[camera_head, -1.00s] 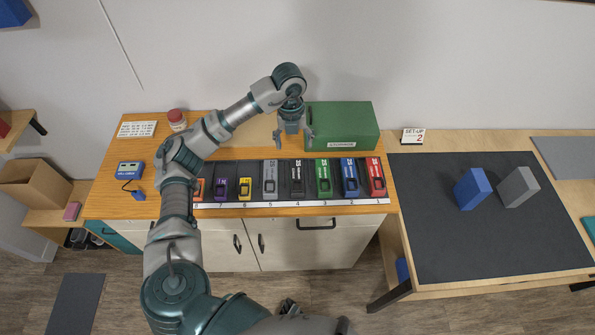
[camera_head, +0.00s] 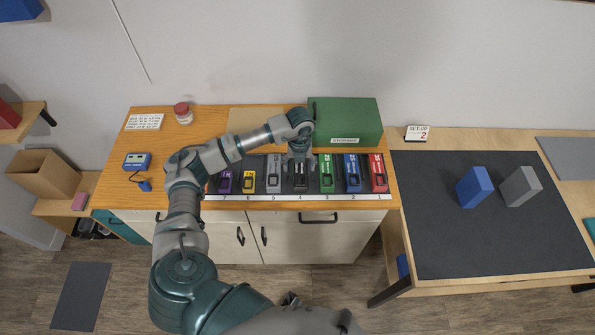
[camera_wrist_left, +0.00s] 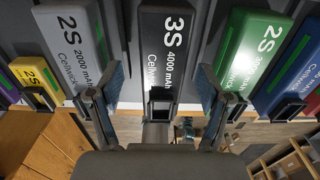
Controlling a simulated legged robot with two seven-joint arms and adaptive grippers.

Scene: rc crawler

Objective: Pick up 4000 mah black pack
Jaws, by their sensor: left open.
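The black pack (camera_wrist_left: 166,45), printed 3S and 4000 mAh, lies in the row of packs on the dark strip. It also shows in the head view (camera_head: 300,183) above the number 4, partly hidden by my left gripper. My left gripper (camera_wrist_left: 160,108) is open. In the wrist view its two fingers stand on either side of the black pack's near end, apart from its sides as far as I can tell. In the head view the gripper (camera_head: 299,170) is over the black pack. My right gripper is not in view.
A grey 2S pack (camera_wrist_left: 74,45) and a green 2S pack (camera_wrist_left: 248,50) flank the black one closely. Blue (camera_head: 351,173) and red (camera_head: 377,172) packs lie further right. A green box (camera_head: 345,122) stands behind the row. A blue charger (camera_head: 137,161) sits at left.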

